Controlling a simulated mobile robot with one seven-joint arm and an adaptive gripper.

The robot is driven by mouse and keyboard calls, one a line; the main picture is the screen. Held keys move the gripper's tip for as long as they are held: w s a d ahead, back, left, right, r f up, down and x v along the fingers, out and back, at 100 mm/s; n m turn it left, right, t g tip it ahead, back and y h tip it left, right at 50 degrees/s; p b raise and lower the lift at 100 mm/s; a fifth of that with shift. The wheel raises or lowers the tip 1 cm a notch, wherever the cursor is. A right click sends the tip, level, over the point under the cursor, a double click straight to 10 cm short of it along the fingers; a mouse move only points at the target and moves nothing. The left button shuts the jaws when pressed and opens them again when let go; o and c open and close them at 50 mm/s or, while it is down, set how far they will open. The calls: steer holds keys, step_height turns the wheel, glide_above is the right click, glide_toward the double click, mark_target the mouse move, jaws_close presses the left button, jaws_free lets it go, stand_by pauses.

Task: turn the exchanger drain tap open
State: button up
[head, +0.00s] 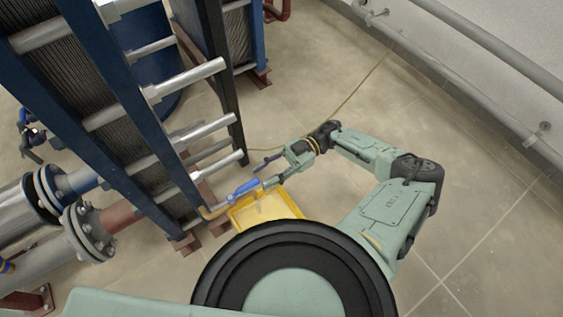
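The drain tap is a brass fitting (212,212) low at the end of the plate exchanger (140,150), with a blue lever handle (243,190). The lever points up and to the right, away from the exchanger's blue end plate. My gripper (260,178) is open, with its two fingers apart and pointing left toward the lever. The lower finger is close to the lever's outer end; I cannot tell whether they touch. No object shows between the fingers.
A yellow tray (289,209) sits on the floor below the tap, partly hidden by my base. Steel tie bars (190,79) stick out from the exchanger above the tap. Flanged pipes (92,236) are at left. A thin cable (347,101) crosses otherwise clear floor at right.

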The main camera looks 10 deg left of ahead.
steer(key=v, duration=0.8)
stand_by(0.4)
